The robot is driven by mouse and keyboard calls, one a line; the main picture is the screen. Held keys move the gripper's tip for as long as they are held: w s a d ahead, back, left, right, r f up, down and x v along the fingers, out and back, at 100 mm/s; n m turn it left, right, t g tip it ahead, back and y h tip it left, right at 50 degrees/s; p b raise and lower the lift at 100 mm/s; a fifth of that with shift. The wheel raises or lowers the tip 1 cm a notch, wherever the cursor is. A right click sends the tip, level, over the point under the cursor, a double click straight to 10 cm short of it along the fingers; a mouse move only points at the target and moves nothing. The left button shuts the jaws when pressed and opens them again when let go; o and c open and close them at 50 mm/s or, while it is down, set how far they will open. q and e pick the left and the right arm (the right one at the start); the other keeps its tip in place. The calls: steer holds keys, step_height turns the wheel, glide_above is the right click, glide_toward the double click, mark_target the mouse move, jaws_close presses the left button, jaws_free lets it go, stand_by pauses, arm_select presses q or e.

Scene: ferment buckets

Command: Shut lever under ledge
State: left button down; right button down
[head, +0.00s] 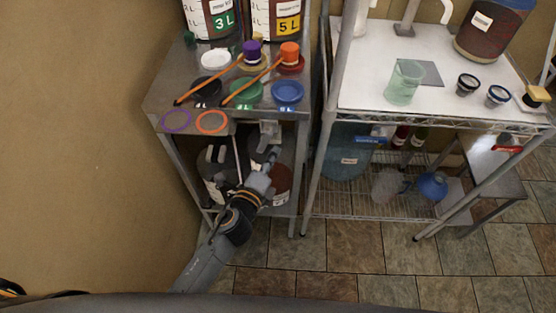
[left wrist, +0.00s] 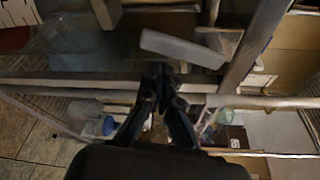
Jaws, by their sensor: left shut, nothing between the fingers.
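My left gripper (head: 270,158) reaches in under the ledge of the left metal table (head: 160,100). In the left wrist view its dark fingers (left wrist: 165,78) are closed together and empty. A pale grey fitting (head: 269,129), possibly the lever, shows just below the table's front edge, above the gripper. In the left wrist view a pale flat bar (left wrist: 182,48) lies just beyond the fingertips; I cannot tell whether they touch. Buckets (head: 216,172) with dark red contents stand under the table, partly hidden by my arm.
A wire-shelf rack (head: 330,112) stands close on the right, with a green beaker (head: 405,83). Tiled floor (head: 350,255) is clear in front.

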arm_select(q)
steer(key=shift+a+r, duration=0.2)
steer(key=shift+a, duration=0.4)
steer(key=shift+a+m+p, duration=0.2)
steer(key=shift+m+p, duration=0.1)
steer(key=shift+p, duration=0.3)
steer(key=shift+r+p, duration=0.1)
steer(key=shift+p, duration=0.2)
steer(key=a+m+y+p, duration=0.1)
steer(key=m+p, duration=0.1)
steer(key=p, duration=0.2)
steer(key=a+r+m+g+y+p, duration=0.1)
steer(key=m+p, duration=0.2)
steer(key=p, duration=0.1)
steer(key=a+r+m+y+p, duration=0.1)
steer(key=a+m+y+p, duration=0.1)
steer(key=m+p, duration=0.1)
steer(key=shift+r+g+p, duration=0.15)
steer(key=shift+g+p, duration=0.25)
steer(key=shift+p, duration=0.45)
steer(key=shift+d, duration=0.2)
